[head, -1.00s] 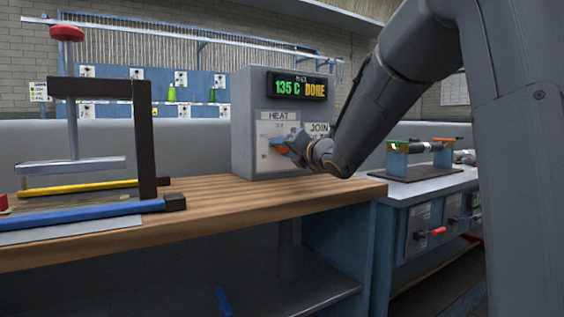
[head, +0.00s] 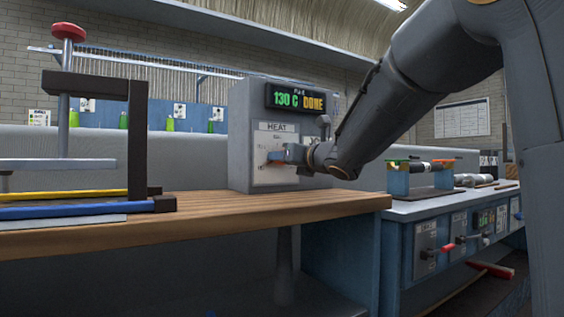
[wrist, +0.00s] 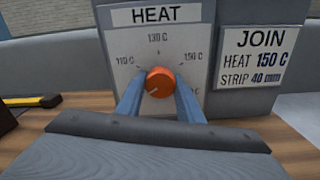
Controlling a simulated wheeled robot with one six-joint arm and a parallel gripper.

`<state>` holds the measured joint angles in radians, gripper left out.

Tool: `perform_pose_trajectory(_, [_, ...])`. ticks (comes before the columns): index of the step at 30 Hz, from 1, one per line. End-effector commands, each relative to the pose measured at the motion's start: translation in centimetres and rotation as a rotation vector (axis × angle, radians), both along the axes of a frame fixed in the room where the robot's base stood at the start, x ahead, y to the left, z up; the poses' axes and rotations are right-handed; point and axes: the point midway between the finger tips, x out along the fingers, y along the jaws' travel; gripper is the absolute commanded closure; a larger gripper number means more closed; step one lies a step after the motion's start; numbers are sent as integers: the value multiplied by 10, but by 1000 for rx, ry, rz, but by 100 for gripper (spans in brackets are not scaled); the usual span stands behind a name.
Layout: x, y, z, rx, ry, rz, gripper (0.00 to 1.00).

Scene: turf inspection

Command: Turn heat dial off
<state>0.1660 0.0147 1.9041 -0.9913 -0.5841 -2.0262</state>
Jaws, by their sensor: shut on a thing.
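The orange heat dial (wrist: 159,82) sits on the white HEAT panel (wrist: 128,48), with marks for 110, 130 and 150 C around it. Its pale pointer line points to the lower left. My gripper (wrist: 158,88) is shut on the dial, one blue finger on each side. In the head view my gripper (head: 276,157) reaches the front of the grey control box (head: 240,150) from the right and hides most of the dial.
The box stands on a wooden bench (head: 220,212). A dark frame press (head: 138,140) with a red knob (head: 68,31) stands at the left. A side bench with a small fixture (head: 397,180) is at the right. A JOIN card (wrist: 255,58) is right of the dial.

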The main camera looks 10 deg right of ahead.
Motion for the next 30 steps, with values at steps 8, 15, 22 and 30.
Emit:
perform_pose_trajectory(8, [0,-1,6,0,-9,-1,89])
perform_pose_trajectory(15, [0,0,4,0,-6,0,48])
perform_pose_trajectory(22, [-1,0,2,0,-3,2,48])
perform_pose_trajectory(30, [-33,-12,5,-1,-3,-3,48])
